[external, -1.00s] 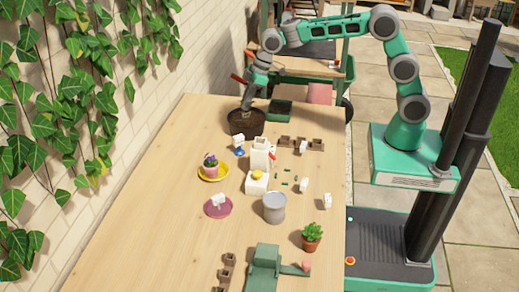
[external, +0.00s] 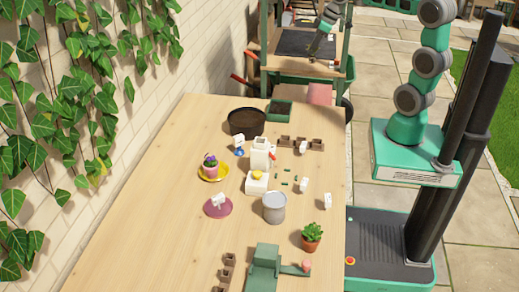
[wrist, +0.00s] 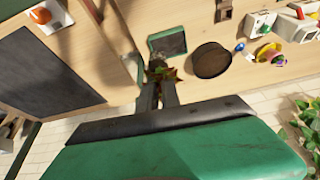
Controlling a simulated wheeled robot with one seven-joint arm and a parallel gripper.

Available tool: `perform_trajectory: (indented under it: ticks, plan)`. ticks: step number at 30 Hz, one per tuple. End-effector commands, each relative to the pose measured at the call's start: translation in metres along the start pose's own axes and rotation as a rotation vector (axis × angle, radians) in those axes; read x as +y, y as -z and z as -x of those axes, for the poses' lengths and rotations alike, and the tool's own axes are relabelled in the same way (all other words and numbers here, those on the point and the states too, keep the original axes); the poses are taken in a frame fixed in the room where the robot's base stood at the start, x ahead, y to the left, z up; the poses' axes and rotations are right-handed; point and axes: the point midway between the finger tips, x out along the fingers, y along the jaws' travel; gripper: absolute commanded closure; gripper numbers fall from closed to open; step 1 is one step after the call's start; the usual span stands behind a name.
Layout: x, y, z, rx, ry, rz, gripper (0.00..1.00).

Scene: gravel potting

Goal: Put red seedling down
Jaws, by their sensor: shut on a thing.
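My gripper (wrist: 160,92) is shut on the red seedling (wrist: 161,73), a small plant with reddish and green leaves at the fingertips in the wrist view. In the external view my gripper (external: 314,51) is at the top, over the cart beyond the table's far end. The seedling cannot be made out there.
The dark round pot (external: 247,122) and the green tray (external: 279,109) stand at the table's far end. The cart has a dark mat (wrist: 38,72) with bare room. Pots, labels and a metal can (external: 274,208) crowd the nearer table.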

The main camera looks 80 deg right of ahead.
Motion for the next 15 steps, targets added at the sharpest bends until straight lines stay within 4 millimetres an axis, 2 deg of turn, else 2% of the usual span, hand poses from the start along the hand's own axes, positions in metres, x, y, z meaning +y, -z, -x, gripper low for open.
perform_trajectory:
  ticks: [1, 3, 6, 12, 15]
  plan:
    - [-0.009, -0.019, -0.003, 0.000, 0.013, 0.028, 1.00]
    - [-0.027, -0.046, -0.013, 0.001, 0.043, 0.102, 1.00]
    - [-0.059, -0.077, -0.030, 0.002, 0.099, 0.239, 1.00]
    - [-0.115, -0.132, -0.059, 0.004, 0.221, 0.531, 1.00]
    - [-0.138, -0.153, -0.065, 0.006, 0.293, 0.706, 1.00]
